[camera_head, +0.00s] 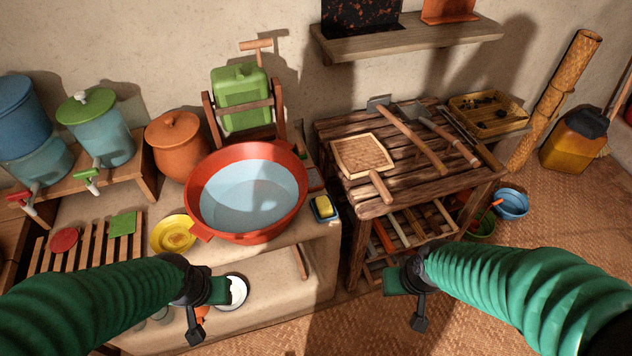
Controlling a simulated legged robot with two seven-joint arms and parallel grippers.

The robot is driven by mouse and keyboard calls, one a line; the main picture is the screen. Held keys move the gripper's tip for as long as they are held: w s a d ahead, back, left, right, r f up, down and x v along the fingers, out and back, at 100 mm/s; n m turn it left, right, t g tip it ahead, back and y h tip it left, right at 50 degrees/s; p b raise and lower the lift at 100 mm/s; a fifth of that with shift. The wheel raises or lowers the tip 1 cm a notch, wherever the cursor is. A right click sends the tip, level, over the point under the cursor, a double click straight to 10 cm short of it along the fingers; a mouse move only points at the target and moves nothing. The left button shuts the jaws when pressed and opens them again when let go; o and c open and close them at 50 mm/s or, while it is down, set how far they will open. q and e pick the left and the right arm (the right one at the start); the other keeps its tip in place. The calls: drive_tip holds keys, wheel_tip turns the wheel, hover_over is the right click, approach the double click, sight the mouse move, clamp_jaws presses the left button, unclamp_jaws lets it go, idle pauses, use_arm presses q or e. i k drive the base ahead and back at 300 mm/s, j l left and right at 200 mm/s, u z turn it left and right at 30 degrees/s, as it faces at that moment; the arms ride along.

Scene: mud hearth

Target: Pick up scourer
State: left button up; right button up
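A flat green square pad (122,224), which looks like a scourer, lies on the slatted wooden rack (86,250) at the left. A round red pad (64,240) lies beside it on the same rack. A yellow block (324,206) sits on a small dark blue dish right of the basin; I cannot tell whether it is a sponge or soap. My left gripper (205,300) is in front of the counter, lower right of the rack and apart from the pads. My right gripper (408,298) is in front of the wooden table. Neither visibly holds anything; finger opening is unclear.
A large red basin of water (250,192) stands on the counter, with a yellow plate (172,233) at its left. A white bowl (236,290) is partly behind my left gripper. Water containers (98,128) with taps stand behind the rack. Tools crowd the wooden table (350,203).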

sight(299, 150)
drive_tip(key=i+l+u, duration=0.2)
drive_tip(key=i+u, duration=0.3)
drive_tip(key=i+l+u, duration=0.5)
drive_tip(key=k+j, duration=0.1)
